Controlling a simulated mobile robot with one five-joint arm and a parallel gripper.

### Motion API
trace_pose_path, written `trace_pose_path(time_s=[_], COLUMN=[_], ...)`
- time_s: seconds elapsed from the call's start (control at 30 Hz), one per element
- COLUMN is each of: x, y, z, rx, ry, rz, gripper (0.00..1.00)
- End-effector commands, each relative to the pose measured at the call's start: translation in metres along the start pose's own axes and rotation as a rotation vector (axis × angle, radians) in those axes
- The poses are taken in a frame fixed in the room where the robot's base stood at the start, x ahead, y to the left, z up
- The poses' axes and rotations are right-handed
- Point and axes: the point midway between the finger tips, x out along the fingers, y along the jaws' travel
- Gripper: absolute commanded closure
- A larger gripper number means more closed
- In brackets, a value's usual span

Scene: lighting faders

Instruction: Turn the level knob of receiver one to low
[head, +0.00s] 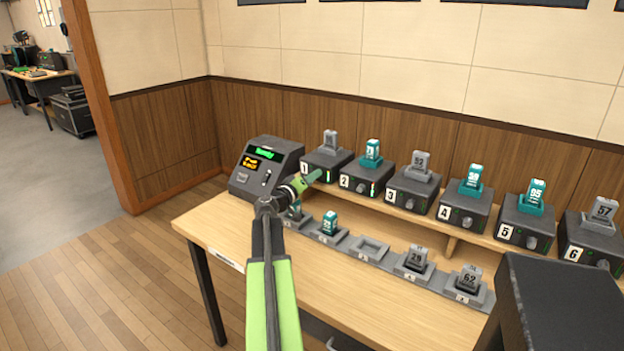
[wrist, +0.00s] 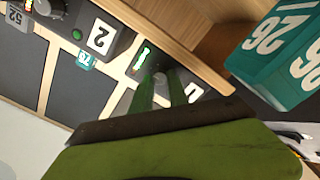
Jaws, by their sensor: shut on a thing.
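Receiver one (head: 322,163) is a dark box at the left end of the raised shelf, labelled 1, with a grey pack (head: 330,142) standing in its top. My gripper (head: 314,176) reaches its front face from the left. In the wrist view, my green fingers (wrist: 163,92) are shut on the small round grey level knob (wrist: 160,79) of receiver one. A small lit green display (wrist: 141,58) shows beside the knob. The knob's pointer is hidden, so its setting cannot be read. In the head view, my gripper covers the knob.
Receiver two (head: 367,175) stands close to the right, with further receivers beyond. A console (head: 264,166) with a lit screen stands left. Below, a row of charging slots (head: 370,249) holds several packs. A teal pack marked 26 (wrist: 268,45) looms near the wrist camera.

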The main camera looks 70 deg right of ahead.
Motion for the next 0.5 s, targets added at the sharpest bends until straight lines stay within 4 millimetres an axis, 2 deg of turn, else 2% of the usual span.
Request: trace_pose_path(time_s=[0.1,0.13,0.27,0.3,0.5], x=[0.0009,0.0010,0.0009,0.0008,0.0006], y=[-0.0008,-0.0007,-0.0004,-0.0003,0.0001], z=[-0.0020,-0.0019,-0.0013,-0.0010,-0.0003], rx=[-0.001,-0.001,0.000,0.000,0.000], ry=[0.005,0.005,0.003,0.003,0.001], rz=[-0.002,-0.002,-0.001,-0.001,0.000], gripper=[1.00,0.77,0.60,0.58,0.58])
